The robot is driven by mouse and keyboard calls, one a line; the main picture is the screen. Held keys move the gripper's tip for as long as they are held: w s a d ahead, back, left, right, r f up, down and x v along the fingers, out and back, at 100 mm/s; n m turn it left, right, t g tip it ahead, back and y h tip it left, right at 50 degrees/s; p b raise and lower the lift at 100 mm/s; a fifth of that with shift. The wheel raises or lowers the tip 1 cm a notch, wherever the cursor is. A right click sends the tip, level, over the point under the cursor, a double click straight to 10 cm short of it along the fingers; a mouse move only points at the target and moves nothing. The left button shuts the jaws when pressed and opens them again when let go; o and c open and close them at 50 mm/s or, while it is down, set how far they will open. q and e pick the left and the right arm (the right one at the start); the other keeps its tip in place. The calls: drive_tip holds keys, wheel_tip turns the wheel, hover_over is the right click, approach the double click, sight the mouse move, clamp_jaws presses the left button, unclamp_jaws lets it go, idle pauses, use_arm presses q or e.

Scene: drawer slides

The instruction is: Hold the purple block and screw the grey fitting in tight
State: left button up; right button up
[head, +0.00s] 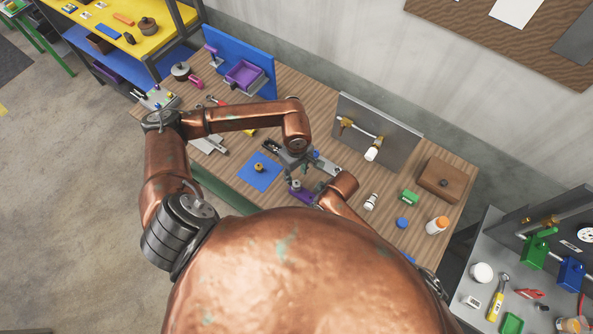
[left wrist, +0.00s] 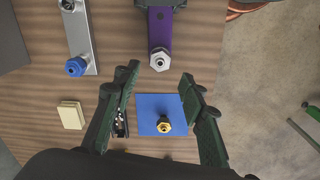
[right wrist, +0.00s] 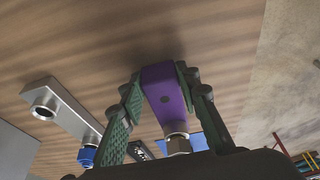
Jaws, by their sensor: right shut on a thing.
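The purple block (head: 300,194) is near the front edge of the wooden bench; it also shows in the left wrist view (left wrist: 159,28) and right wrist view (right wrist: 163,92). My right gripper (right wrist: 160,80) is shut on it, with a green-padded finger on each side. The grey hex fitting (left wrist: 159,59) sits at the block's end; it also shows in the right wrist view (right wrist: 177,138). How deep it is seated cannot be told. My left gripper (left wrist: 159,84) is open and empty, its fingers apart, close to the fitting but not around it.
A blue mat (head: 248,178) with a brass fitting (left wrist: 164,125) lies beneath my left gripper. A silver bar (left wrist: 80,35) with a blue cap (left wrist: 75,67) is beside the block. A grey panel (head: 395,132) with a pipe stands behind. A brown box (head: 440,179) stands right.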

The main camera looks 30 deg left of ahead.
sight(296, 183)
use_arm(q)
drive_tip(key=shift+f, duration=3.6)
clamp_jaws()
drive_tip(key=shift+m, duration=1)
unclamp_jaws()
